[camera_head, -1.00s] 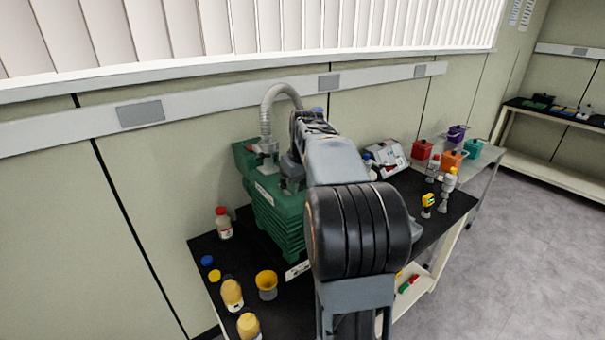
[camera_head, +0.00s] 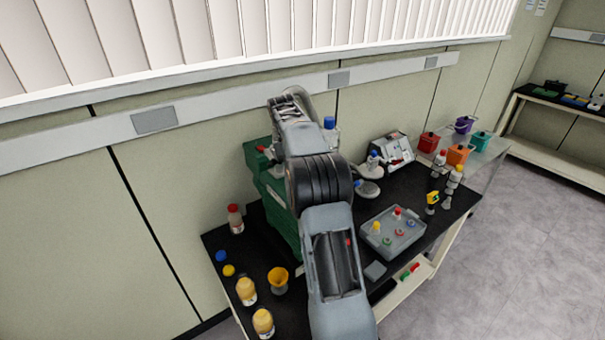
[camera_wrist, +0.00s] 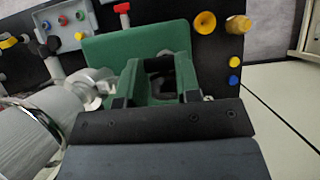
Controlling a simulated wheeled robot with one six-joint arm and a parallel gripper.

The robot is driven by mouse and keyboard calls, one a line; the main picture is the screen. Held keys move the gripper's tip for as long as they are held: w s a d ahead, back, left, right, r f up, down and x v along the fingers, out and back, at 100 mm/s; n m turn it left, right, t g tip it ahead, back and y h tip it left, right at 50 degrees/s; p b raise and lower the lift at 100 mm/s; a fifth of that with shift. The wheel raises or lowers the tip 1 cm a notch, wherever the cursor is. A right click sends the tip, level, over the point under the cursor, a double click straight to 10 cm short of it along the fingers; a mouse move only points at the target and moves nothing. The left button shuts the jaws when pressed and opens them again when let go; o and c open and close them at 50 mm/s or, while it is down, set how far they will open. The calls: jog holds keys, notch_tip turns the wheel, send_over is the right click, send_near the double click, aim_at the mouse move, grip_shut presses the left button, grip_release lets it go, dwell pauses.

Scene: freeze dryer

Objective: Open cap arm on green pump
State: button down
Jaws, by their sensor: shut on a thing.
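The green pump (camera_head: 272,195) stands at the back left of the black bench, partly behind my arm in the head view. In the wrist view the pump's green top (camera_wrist: 110,48) fills the middle. My gripper (camera_wrist: 160,88) is over the pump top, shut on a dark curved part that looks like the cap arm (camera_wrist: 165,72). The exact contact is hard to make out. In the head view my arm hides the gripper and the cap arm.
A large grey hose (camera_wrist: 35,130) is close at the left in the wrist view. Bottles with yellow caps (camera_head: 246,290) and a yellow funnel (camera_head: 278,280) stand front left. A grey tray (camera_head: 405,242) with small coloured parts lies right of my arm. The wall is close behind.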

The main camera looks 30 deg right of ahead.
jog(key=shift+w+r, duration=0.1)
jog(key=shift+w, duration=0.05)
dwell(0.4)
jog(key=c, duration=0.8)
grip_release()
